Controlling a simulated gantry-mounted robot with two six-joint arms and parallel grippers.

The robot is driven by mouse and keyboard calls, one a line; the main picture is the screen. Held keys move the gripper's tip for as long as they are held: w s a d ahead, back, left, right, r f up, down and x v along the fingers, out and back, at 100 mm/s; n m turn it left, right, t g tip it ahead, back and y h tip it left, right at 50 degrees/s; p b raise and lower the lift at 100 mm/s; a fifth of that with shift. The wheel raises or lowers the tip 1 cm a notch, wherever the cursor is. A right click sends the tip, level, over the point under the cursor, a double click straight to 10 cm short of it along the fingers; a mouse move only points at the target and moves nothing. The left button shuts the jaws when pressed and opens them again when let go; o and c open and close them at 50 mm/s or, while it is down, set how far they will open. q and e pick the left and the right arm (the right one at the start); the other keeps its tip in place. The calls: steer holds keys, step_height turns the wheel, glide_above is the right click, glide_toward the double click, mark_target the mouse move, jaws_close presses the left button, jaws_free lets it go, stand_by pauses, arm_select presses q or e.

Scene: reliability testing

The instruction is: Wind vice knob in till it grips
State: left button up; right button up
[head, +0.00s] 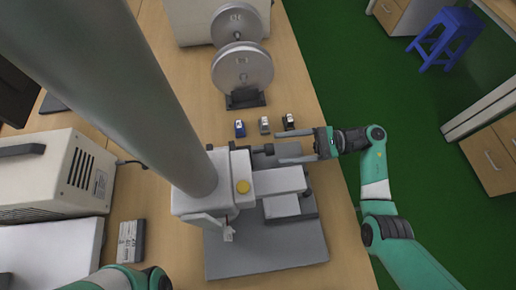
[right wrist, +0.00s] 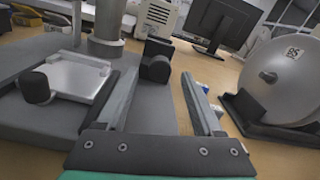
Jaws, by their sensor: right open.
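The test stand's grey base plate (head: 270,250) carries a tall grey column and a pale vice block (head: 282,206). A second black knob (right wrist: 36,88) sits on the pale block (right wrist: 78,76). My left gripper is out of view; only part of its arm shows.
Small blue (head: 240,128), grey (head: 264,125) and black (head: 289,121) pieces stand beyond my right gripper. A disc-shaped device (head: 242,70) stands behind them. A beige instrument (head: 50,175) and a small grey box (head: 131,241) lie left. Green floor lies right of the table.

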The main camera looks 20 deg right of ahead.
mark_target(264, 150)
steer(key=x, duration=0.7)
steer(key=shift+a+b, duration=0.15)
steer(key=shift+b, duration=0.15)
jaws_close()
